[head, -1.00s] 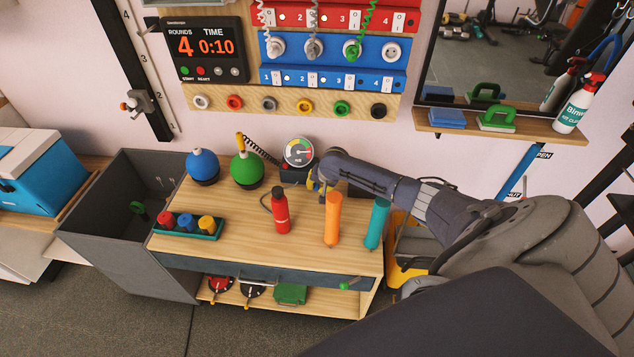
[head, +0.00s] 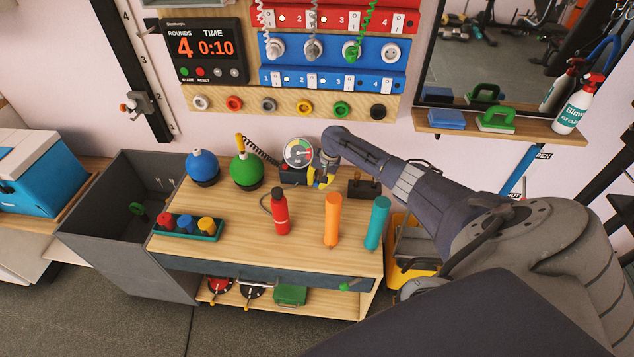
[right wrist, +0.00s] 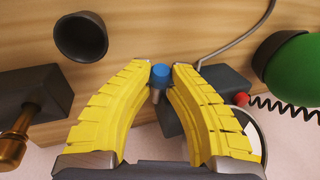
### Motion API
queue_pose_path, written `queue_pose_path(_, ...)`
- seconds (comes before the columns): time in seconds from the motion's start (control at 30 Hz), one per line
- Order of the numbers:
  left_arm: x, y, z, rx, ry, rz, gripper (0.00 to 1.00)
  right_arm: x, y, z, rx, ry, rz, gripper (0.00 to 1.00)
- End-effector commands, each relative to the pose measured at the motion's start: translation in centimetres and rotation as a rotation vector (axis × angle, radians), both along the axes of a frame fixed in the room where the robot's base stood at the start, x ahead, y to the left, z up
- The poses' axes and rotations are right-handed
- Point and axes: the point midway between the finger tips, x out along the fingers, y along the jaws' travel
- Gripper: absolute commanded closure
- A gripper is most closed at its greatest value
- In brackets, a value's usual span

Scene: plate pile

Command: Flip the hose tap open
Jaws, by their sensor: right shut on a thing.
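My right gripper (head: 323,181) is low over the back of the wooden bench top, beside the gauge box. In the right wrist view its yellow fingers (right wrist: 160,70) are on either side of a small blue-capped metal stem (right wrist: 160,76) and are shut on it. The stem stands by the dark box (right wrist: 205,95) with the red button. I cannot tell for certain that this stem is the hose tap. In the head view the gripper hides it. A thin grey hose or cable (right wrist: 240,38) runs nearby. My left gripper is not in view.
A round gauge (head: 298,152) stands beside the gripper, with a green ball (head: 246,170) to its left. A dark block (head: 364,188) is close on the right. The bench's front left middle is clear.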

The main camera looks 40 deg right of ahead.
Motion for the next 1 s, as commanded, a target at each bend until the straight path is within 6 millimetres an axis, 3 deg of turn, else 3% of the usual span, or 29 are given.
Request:
queue_pose_path(0.13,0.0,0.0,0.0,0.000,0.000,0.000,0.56,0.1,0.0,0.0,-0.001,-0.002,-0.002,0.68)
queue_pose_path(0.47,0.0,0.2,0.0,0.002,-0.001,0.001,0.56,0.0,-0.1,0.3,-0.001,-0.002,-0.001,0.68)
queue_pose_path(0.7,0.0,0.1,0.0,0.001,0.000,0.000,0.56,-0.6,-0.7,2.9,-0.003,-0.005,0.000,0.68)
queue_pose_path(1.0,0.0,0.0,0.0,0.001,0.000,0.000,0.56,-5.4,-4.4,2.9,-0.004,0.001,-0.002,0.68)
